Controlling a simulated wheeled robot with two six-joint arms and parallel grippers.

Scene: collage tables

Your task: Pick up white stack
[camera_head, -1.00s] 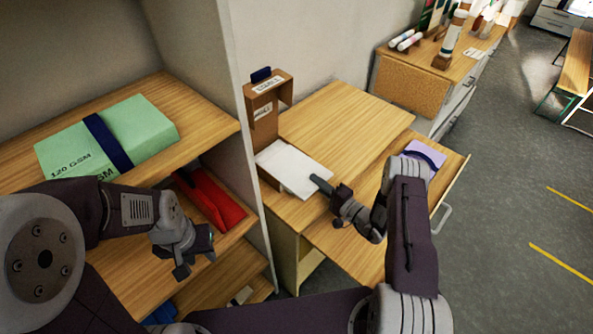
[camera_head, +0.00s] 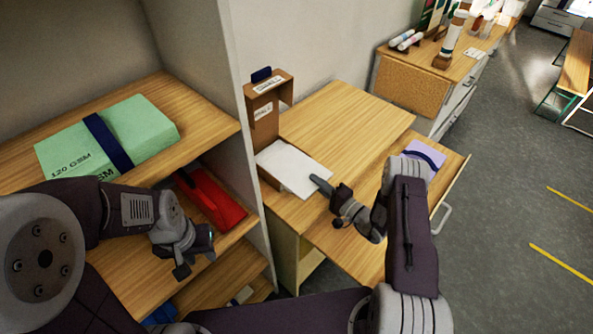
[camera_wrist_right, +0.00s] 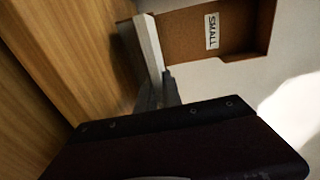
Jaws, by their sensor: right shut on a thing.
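The white stack (camera_head: 290,167) lies flat at the mouth of a brown cardboard holder on the wooden desk in the head view. My right gripper (camera_head: 318,183) is shut on the stack's near right edge. In the right wrist view the stack (camera_wrist_right: 150,45) shows edge-on, with the gripper fingers (camera_wrist_right: 158,88) at its end. My left gripper (camera_head: 196,262) hangs in front of the shelves at the left, clear of the stack; its finger gap is not clear.
The brown holder (camera_head: 265,118) stands behind the stack, marked SMALL in the wrist view. A green 120 GSM pack (camera_head: 70,150) and a red item (camera_head: 212,198) lie on shelves at left. A purple stack (camera_head: 428,157) lies at right. The desk top behind is bare.

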